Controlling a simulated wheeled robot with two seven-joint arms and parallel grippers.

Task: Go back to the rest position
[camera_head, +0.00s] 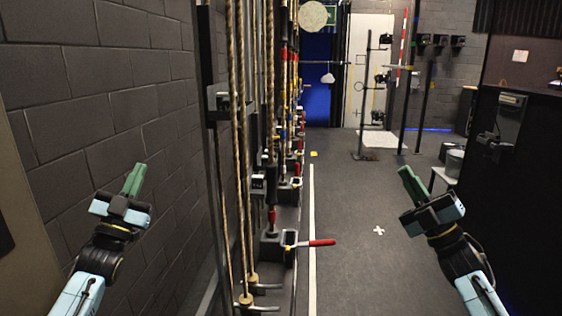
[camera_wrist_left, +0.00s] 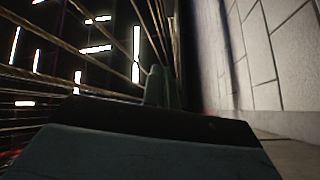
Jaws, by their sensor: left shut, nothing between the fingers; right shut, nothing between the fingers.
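My left gripper (camera_head: 134,178) is at the left of the head view, raised in front of the grey block wall. Its green fingers are together and hold nothing. In the left wrist view the fingers (camera_wrist_left: 157,86) show closed beyond the dark gripper body. My right gripper (camera_head: 408,180) is at the right of the head view, raised over the dark floor. Its green fingers are together and empty. Both grippers are at about the same height, pointing up and away. No cue buttons show in either view.
A block wall (camera_head: 120,90) runs along the left. Ropes (camera_head: 238,150) and a row of rigging levers, one with a red handle (camera_head: 322,243), stand between the arms. A dark cabinet (camera_head: 530,180) is at the right. The floor (camera_head: 350,200) in the middle is clear.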

